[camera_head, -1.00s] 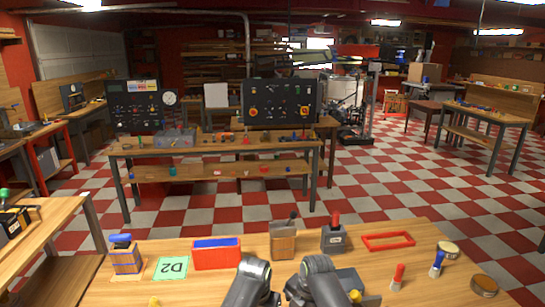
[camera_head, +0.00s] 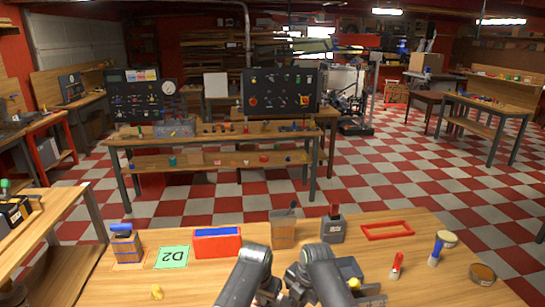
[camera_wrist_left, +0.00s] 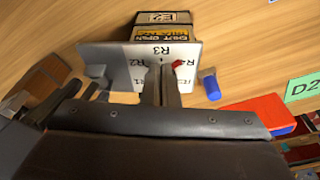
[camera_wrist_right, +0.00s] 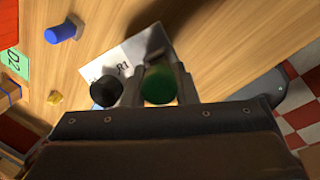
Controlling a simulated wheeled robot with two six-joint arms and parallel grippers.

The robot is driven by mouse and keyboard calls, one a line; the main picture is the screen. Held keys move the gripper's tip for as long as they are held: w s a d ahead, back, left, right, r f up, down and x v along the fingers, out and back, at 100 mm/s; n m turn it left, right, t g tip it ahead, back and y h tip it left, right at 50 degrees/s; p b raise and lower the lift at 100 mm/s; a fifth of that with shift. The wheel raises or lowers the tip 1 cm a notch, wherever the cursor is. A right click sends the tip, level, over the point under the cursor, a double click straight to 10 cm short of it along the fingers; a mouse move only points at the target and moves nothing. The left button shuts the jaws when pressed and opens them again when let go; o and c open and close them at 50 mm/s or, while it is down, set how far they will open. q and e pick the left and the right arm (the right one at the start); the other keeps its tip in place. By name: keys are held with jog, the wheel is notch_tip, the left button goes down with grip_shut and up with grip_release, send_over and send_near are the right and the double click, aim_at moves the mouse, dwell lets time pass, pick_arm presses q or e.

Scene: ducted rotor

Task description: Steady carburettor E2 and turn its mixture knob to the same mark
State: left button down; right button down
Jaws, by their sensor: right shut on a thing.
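Carburettor E2 (camera_wrist_left: 163,30) shows in the left wrist view, with a pale dial plate (camera_wrist_left: 135,62) marked R1 to R4 and more. A red pointer tip (camera_wrist_left: 178,65) lies by R4. My left gripper (camera_wrist_left: 160,72) has its fingers close together in front of the dial's middle, hiding it; I see nothing between them. In the right wrist view my right gripper (camera_wrist_right: 160,78) is shut on a green knob (camera_wrist_right: 158,86). A black knob (camera_wrist_right: 105,93) is beside its left finger, and the plate with R1 (camera_wrist_right: 122,62) lies behind. My arms hide most of this in the head view.
A yellow knob (camera_head: 157,292) lies front left.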

pick_arm(q)
jog(key=shift+w+a, duration=0.15)
jog(key=shift+a, duration=0.2)
dwell(0.4)
dwell(0.3)
jog(key=shift+s+a+r, duration=0.1)
jog(key=shift+s+a, duration=0.1)
jog(key=shift+s, duration=0.15)
jog(key=shift+w+d+r, duration=0.1)
jog(key=shift+r, duration=1.4)
jog(key=shift+w+d+r, duration=0.1)
jog(key=shift+r, duration=1.35)
jog(key=shift+s+d+f, duration=0.1)
jog(key=shift+d+f, duration=0.1)
jog(key=shift+f, duration=1.3)
jog(key=shift+s+d+f, duration=0.1)
jog(key=shift+d+f, duration=0.05)
jog(key=shift+f, duration=1.3)
jog(key=shift+w+d, duration=0.15)
jog(key=shift+w, duration=0.45)
